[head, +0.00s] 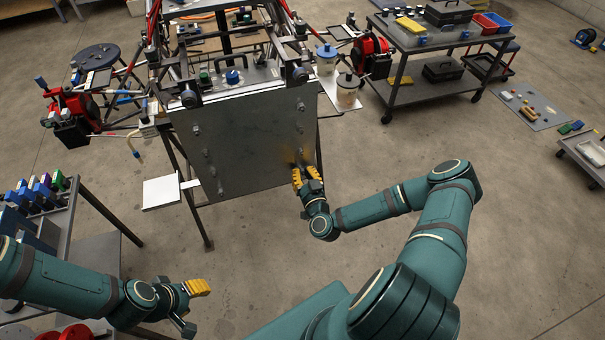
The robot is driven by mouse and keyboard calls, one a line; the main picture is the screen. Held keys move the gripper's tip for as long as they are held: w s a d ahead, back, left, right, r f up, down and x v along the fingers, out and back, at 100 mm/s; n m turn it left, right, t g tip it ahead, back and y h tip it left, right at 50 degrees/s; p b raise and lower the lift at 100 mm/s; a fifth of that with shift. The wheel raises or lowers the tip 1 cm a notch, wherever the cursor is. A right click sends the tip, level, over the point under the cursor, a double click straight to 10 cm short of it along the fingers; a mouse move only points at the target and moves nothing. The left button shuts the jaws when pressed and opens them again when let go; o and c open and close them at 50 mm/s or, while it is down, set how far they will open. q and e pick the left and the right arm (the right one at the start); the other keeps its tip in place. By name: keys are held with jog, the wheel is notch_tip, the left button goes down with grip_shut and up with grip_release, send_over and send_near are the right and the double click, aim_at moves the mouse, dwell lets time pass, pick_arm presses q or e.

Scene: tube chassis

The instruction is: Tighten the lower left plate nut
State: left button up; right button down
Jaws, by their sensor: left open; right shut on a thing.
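The grey metal plate (250,145) hangs upright at the front of the tube chassis. Nuts show in a column down its left side, with the lower left nut (220,190) near the bottom corner. Another nut (301,127) shows at the upper right. My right gripper (305,171) is at the plate's lower right, its yellow fingers shut on what looks like a nut there; the fingers mostly hide it. My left gripper (192,302) is open and empty, low in front, well away from the plate.
A white panel (162,191) juts out left of the plate. A tool cart (445,60) stands at the back right and a rack of coloured items (40,195) at the left. Red units (370,55) flank the chassis. The floor between my arms and the plate is clear.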

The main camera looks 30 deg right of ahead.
jog(key=m+b, duration=0.1)
jog(key=m, duration=0.3)
jog(key=shift+d+m, duration=0.1)
jog(key=shift+m, duration=0.2)
jog(key=m+b, duration=0.1)
jog(key=m, duration=0.2)
jog(key=shift+f+m, duration=0.1)
jog(key=shift+m, duration=0.3)
jog(key=shift+f+m+b, duration=0.15)
jog(key=shift+m+b, duration=1.3)
jog(key=shift+m, duration=2.75)
jog(key=c, duration=0.9)
grip_release()
jog(key=v, duration=1.2)
